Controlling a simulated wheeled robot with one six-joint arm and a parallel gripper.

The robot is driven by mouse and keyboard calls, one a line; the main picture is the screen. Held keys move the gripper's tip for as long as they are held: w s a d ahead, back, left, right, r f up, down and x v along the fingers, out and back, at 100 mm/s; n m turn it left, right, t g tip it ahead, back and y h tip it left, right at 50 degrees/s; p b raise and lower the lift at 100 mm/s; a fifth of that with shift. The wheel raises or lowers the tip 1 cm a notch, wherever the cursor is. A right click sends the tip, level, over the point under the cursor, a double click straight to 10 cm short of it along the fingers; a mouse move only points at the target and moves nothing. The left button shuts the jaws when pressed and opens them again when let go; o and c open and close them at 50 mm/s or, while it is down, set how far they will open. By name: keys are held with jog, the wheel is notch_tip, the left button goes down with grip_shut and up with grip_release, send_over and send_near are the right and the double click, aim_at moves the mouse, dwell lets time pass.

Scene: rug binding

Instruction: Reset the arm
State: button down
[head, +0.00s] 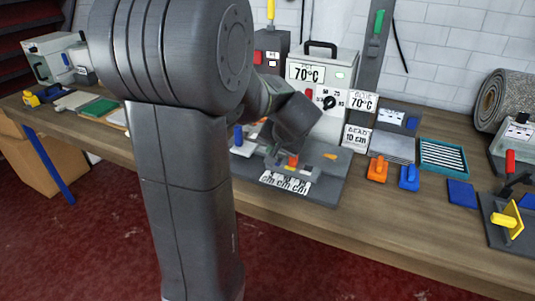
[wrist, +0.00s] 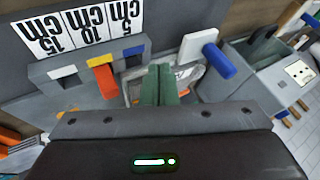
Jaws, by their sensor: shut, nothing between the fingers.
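My gripper (wrist: 160,72) shows in the wrist view as two green fingers pressed together with nothing between them. It points down over a grey fixture (wrist: 60,75) with a white, an orange-yellow and a blue key and a label reading 5, 10 and 15 cm. The fingertips are close to a light grey part of the fixture; I cannot tell if they touch it. In the head view my arm bends down over the same grey board (head: 320,188), and my fingers are hard to make out there.
A white 70°C box (head: 320,75) stands behind the board. Orange (head: 377,170) and blue (head: 409,178) clamp-like pieces and a teal tray (head: 443,157) lie to its right. A rolled grey rug (head: 505,100) is at the far right. The table's front strip is bare.

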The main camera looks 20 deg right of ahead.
jog(key=v, duration=0.3)
jog(key=shift+s+r, duration=0.1)
jog(key=shift+r, duration=0.05)
